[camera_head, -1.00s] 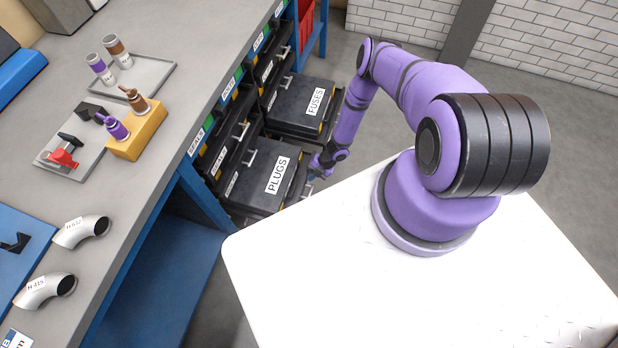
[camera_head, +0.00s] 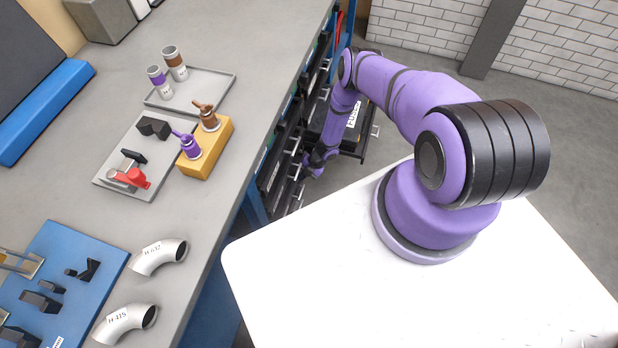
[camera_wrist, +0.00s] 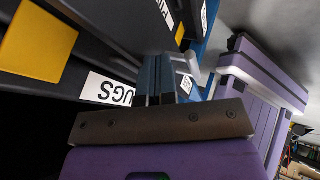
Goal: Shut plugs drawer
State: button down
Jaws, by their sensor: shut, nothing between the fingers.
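The plugs drawer shows in the wrist view as a dark front with a white label (camera_wrist: 108,90), of which the end "UGS" is readable. In the head view its lid does not show, and the dark drawer fronts (camera_head: 278,178) beside my arm look roughly in line with the cabinet. My gripper (camera_head: 308,172) is at the cabinet face, low beside the bench. It also shows in the wrist view (camera_wrist: 165,78), fingers together and empty, close to the drawer front. I cannot tell whether the fingers touch it.
The fuses drawer (camera_head: 362,128) stands open farther along, partly behind my arm. The grey bench (camera_head: 215,110) runs along the left with a tray (camera_head: 215,92), a yellow block (camera_head: 207,155) and pipe elbows (camera_head: 160,256). Open floor lies right of the cabinet.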

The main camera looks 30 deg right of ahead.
jog(key=shift+w+a, duration=0.55)
jog(key=shift+a, duration=0.05)
jog(key=shift+a+r, duration=0.1)
jog(key=s+d+r, duration=0.4)
jog(key=d+r, duration=0.3)
jog(key=d, duration=0.2)
jog(key=shift+d+r, duration=0.2)
jog(key=shift+r, duration=0.2)
jog(key=shift+d, duration=0.1)
